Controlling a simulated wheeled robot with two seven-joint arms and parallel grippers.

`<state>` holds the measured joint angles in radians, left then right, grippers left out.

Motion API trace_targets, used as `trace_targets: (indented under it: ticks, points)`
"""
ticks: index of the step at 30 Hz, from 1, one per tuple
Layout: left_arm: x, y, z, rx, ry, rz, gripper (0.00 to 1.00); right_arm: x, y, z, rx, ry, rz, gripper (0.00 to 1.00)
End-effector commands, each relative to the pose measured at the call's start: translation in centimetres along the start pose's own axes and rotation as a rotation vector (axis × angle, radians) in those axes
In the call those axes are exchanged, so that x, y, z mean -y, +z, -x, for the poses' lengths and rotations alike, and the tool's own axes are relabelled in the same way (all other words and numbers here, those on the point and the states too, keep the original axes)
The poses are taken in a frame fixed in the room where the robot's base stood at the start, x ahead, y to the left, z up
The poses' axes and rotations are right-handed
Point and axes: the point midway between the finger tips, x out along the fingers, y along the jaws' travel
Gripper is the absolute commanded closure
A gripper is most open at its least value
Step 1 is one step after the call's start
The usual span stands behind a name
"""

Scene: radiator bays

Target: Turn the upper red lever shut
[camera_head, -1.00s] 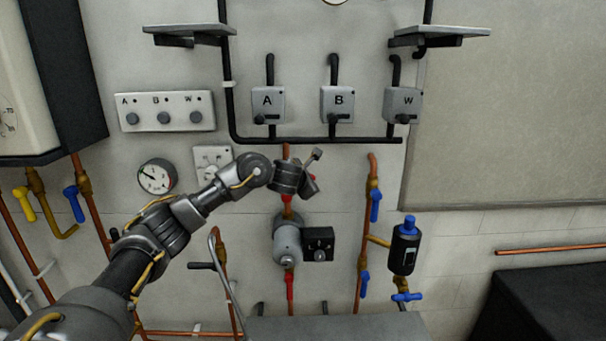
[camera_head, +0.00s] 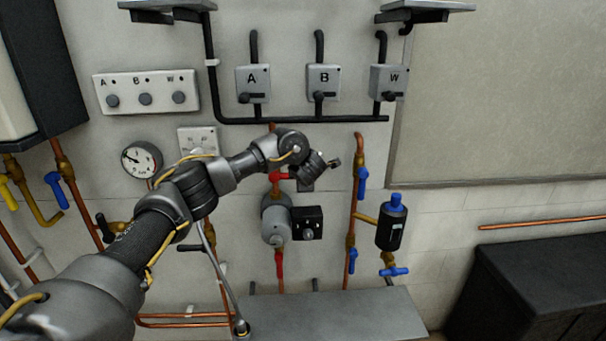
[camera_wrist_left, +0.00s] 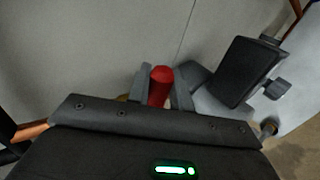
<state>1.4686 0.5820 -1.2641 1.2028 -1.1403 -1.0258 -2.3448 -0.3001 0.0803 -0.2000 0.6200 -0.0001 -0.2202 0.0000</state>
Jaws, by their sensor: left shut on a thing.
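The upper red lever (camera_head: 281,177) sits on the copper pipe above the grey pump (camera_head: 276,218). It points sideways to the right, across the pipe. My left gripper (camera_head: 298,180) comes from the right side of the lever and hides its outer end. In the left wrist view the red lever (camera_wrist_left: 160,84) stands between the two grey fingers (camera_wrist_left: 160,92), which are shut on it. The lower red lever (camera_head: 279,264) hangs in line with the pipe below the pump. My right gripper is in no view.
A black control box (camera_head: 307,223) is fixed to the pump, just below my gripper. A pipe with blue levers (camera_head: 362,183) runs close to the right. Switch boxes A (camera_head: 252,83) and B (camera_head: 323,83) are above. A grey ledge (camera_head: 340,315) is below.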

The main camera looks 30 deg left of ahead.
Motion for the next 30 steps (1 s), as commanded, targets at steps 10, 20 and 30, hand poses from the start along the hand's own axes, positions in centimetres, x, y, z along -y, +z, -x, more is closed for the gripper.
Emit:
trace_targets:
  ticks: [10, 20, 30]
  points:
    - [0.07, -0.11, -0.11, -0.014, 0.002, -0.017, 1.00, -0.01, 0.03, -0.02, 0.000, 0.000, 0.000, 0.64]
    - [0.13, -0.11, -0.13, -0.013, 0.001, -0.017, 0.60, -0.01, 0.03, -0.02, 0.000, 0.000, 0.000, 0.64]
    - [0.18, -0.01, 0.05, -0.011, -0.001, -0.017, 0.59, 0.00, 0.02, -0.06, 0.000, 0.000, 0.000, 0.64]
